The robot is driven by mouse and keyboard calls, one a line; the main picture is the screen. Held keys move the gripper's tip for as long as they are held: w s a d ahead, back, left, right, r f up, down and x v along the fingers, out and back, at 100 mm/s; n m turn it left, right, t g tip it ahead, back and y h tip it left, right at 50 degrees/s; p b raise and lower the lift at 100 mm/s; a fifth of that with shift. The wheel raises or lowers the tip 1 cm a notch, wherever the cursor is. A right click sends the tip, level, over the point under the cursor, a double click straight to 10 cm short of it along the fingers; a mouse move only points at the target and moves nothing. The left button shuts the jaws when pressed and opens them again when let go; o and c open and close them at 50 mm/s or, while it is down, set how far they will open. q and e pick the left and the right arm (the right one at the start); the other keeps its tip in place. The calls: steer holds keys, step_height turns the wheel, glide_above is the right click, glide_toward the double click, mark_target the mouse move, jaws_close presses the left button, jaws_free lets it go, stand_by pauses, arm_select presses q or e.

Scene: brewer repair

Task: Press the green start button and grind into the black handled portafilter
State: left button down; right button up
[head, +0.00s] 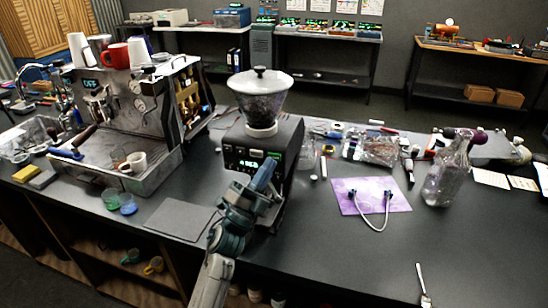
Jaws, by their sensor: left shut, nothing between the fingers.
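The grinder (288,138) is a dark box with a clear hopper (260,95) of beans on top. The gripper and wrist hide the grinder's lower front. A dark handle (84,136) shows at the espresso machine; I cannot tell whether it belongs to the black handled portafilter. My right gripper is out of view.
A dark mat (178,219) lies before the grinder. A purple mat (345,204) and glass bottle (447,170) stand right. The front right counter is mostly clear.

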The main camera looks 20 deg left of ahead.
arm_select(q)
steer(key=shift+w, duration=0.25)
steer(key=shift+w, duration=0.4)
stand_by(0.8)
steer(key=shift+s, duration=0.85)
steer(key=s+p, duration=0.1)
steer(key=s, duration=0.4)
steer(key=shift+a, duration=0.1)
stand_by(0.4)
